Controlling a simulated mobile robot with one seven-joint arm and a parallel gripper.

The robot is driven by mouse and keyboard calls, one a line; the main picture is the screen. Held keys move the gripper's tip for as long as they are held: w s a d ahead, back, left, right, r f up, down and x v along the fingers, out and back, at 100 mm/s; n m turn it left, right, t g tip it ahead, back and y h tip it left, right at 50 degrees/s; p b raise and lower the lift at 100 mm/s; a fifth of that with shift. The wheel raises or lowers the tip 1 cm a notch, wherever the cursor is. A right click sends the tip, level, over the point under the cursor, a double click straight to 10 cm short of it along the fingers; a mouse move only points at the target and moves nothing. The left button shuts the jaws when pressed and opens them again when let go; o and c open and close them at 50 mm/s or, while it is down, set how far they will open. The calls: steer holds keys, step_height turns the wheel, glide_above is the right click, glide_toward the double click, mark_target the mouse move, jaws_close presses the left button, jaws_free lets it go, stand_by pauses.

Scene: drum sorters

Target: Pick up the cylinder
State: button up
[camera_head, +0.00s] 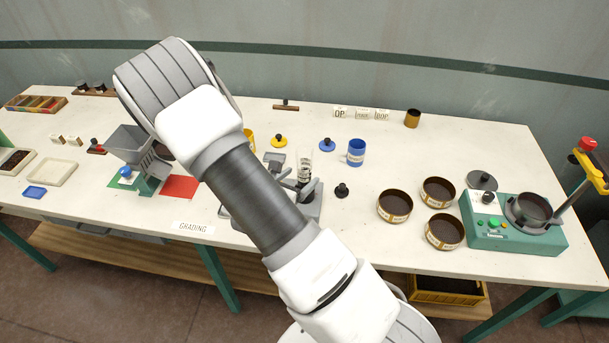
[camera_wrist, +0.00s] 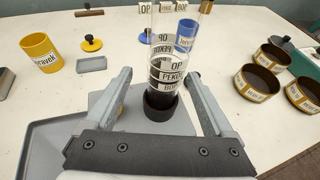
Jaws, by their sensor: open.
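The cylinder (camera_wrist: 168,62) is a clear upright tube with black and white bands lettered OP, PEKOE and BOP, and dark content near its bottom. It stands in a dark ring (camera_wrist: 160,104) on a grey base. It also shows in the head view (camera_head: 304,168), just right of my arm. My gripper (camera_wrist: 157,76) is open, with one finger on each side of the cylinder in the wrist view. Gaps show between the fingers and the tube. My arm hides most of the gripper and part of the base in the head view.
A yellow cup (camera_wrist: 41,53) and a small grey tray (camera_wrist: 92,64) stand to the left. A blue cup (camera_head: 356,153) stands behind right of the cylinder. A black-knobbed item (camera_head: 342,190) and several dark round tins (camera_head: 394,206) lie to the right, before a green machine (camera_head: 512,236).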

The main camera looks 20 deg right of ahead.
mark_target(309, 173)
steer(key=x, duration=0.2)
steer(key=p+x, duration=0.1)
steer(key=x, duration=0.2)
steer(key=shift+s+d+f, duration=0.1)
steer(key=shift+s+f, duration=0.15)
jaws_close()
